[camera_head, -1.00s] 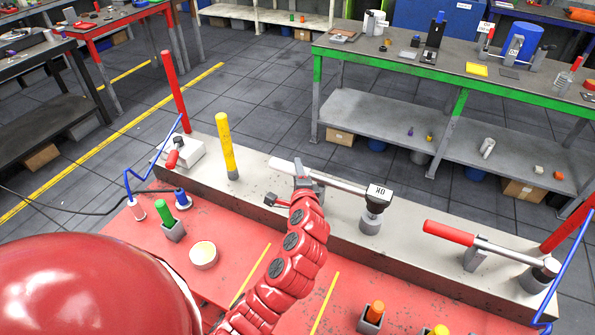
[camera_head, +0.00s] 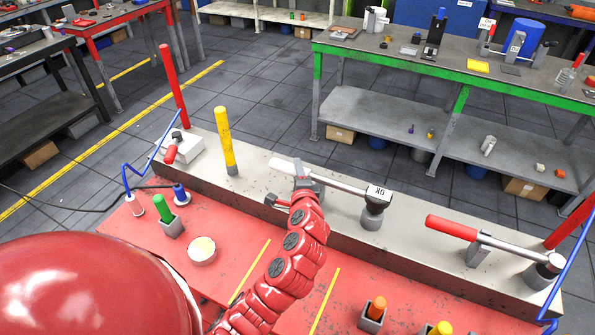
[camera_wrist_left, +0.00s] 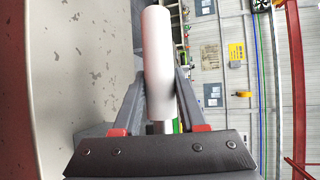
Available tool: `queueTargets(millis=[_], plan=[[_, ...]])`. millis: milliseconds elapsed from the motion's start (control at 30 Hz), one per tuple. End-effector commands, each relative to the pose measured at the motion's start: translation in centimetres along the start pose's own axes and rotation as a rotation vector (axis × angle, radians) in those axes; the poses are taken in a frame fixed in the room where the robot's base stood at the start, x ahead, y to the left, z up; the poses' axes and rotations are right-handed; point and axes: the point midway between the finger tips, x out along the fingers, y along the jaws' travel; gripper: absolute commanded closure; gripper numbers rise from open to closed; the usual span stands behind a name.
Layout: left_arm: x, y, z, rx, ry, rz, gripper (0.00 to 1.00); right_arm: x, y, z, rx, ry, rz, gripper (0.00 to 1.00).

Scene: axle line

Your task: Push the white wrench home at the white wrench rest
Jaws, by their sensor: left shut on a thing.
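The white wrench (camera_head: 338,185) has a white handle at its left and a dark head with a white "OK" tag (camera_head: 377,191) at its right. The head sits over a grey cylindrical post (camera_head: 371,219) on the long pale beam. My left gripper (camera_head: 300,178) is shut on the white handle, which also shows between the fingers in the left wrist view (camera_wrist_left: 157,60). A grey rest bracket (camera_head: 318,188) stands at the handle, partly hidden by my gripper; I cannot tell whether the wrench is seated in it. My right gripper is not in view.
A yellow post (camera_head: 226,142) stands on the beam (camera_head: 258,170) to the left. A red-handled wrench (camera_head: 452,228) lies on its rest to the right. Green (camera_head: 163,208) and orange (camera_head: 377,307) pegs stand in holders on the red table, beside a round tan-topped disc (camera_head: 202,250).

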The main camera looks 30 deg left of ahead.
Motion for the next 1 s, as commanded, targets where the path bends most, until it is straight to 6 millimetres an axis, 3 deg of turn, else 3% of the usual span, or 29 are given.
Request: queueTargets(millis=[733, 767, 933, 1000], plan=[[0.3, 1.6, -0.2, -0.003, 0.001, -0.004, 1.00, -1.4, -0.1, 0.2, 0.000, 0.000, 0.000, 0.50], [0.3, 1.5, -0.2, -0.003, 0.001, -0.004, 0.57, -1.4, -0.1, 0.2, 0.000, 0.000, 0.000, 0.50], [0.3, 1.5, -0.2, -0.002, 0.001, -0.003, 0.26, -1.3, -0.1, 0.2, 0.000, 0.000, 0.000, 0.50], [0.3, 1.5, -0.2, -0.002, 0.001, -0.002, 0.24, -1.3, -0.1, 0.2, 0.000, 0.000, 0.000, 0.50]])
